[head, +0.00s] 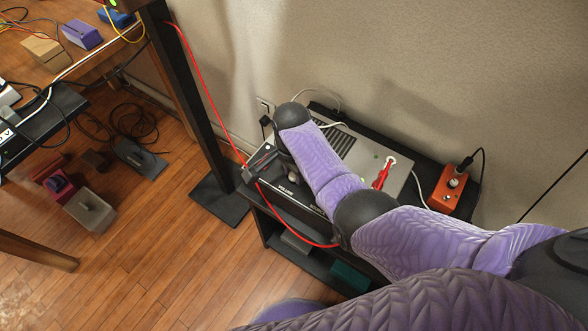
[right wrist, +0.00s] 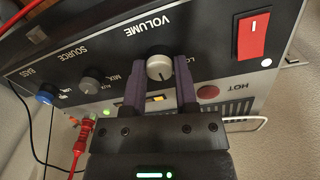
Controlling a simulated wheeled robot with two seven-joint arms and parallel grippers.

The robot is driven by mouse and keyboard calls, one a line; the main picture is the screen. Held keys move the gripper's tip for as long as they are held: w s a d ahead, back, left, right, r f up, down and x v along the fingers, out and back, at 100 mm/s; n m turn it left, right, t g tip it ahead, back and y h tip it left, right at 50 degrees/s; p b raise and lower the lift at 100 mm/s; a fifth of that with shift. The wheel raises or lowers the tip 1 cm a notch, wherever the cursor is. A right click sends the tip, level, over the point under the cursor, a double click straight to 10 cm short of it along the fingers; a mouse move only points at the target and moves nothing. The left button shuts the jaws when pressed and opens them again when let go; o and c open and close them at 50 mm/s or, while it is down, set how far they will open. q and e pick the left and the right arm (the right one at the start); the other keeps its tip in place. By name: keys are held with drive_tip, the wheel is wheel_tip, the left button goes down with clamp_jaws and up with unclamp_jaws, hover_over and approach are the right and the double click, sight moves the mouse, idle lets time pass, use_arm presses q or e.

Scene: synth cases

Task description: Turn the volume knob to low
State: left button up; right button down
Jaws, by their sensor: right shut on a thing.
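The volume knob (right wrist: 160,68) is a round, light grey knob on the dark front panel of an amplifier-like box (head: 398,172). In the right wrist view the panel (right wrist: 110,62) appears upside down, with the VOLUME label above the knob and a partly covered label starting "LO" to its right. My right gripper (right wrist: 160,76) has one finger on each side of the knob and is shut on it. The pointer's setting is unclear. My left gripper is out of view.
A grey knob (right wrist: 91,80), a blue knob (right wrist: 47,93) and a red switch (right wrist: 253,36) sit on the same panel. A red plug (head: 383,173) stands on the box. A red cable (head: 205,93) hangs near my gripper. An orange box (head: 449,190) stands at right.

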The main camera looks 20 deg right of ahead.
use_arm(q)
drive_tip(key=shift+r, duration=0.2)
use_arm(e)
drive_tip(key=shift+r+n, duration=0.1)
drive_tip(key=shift+n, duration=0.2)
drive_tip(key=shift+n+p, duration=0.75)
drive_tip(key=shift+n, duration=0.15)
drive_tip(key=shift+n+p, duration=0.4)
drive_tip(key=shift+n, duration=1.5)
drive_tip(key=shift+n+p, duration=0.45)
drive_tip(key=shift+n, duration=0.35)
drive_tip(key=n, duration=0.2)
drive_tip(key=shift+n, duration=0.4)
use_arm(q)
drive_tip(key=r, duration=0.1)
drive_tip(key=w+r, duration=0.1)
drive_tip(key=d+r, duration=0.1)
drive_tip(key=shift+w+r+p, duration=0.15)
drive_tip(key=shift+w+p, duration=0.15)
drive_tip(key=shift+p, duration=0.05)
use_arm(e)
drive_tip(key=shift+n, duration=0.6)
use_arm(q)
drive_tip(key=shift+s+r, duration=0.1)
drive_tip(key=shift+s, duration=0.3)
